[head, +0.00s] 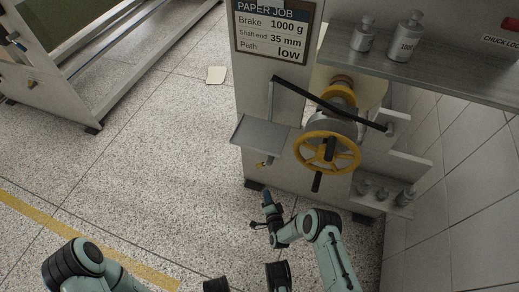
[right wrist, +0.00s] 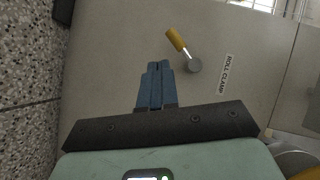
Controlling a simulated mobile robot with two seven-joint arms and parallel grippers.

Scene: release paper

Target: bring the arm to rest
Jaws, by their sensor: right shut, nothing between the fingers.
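My right gripper (head: 267,197) is low in front of the machine, below its small grey shelf. In the right wrist view its blue fingers (right wrist: 154,72) are together with nothing between them. A yellow-handled clamp lever (right wrist: 177,41) with a grey pivot is on the panel beyond the fingertips, by a "ROLL CLAMP" label (right wrist: 225,75). The fingers appear apart from the lever. The lever also shows in the head view (head: 263,164). My left arm (head: 80,262) shows at the bottom left; its gripper is out of view.
The machine has a yellow handwheel (head: 327,152), a black bar (head: 320,100) and a grey side shelf (head: 260,135). A paper piece (head: 215,75) lies on the otherwise open floor.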

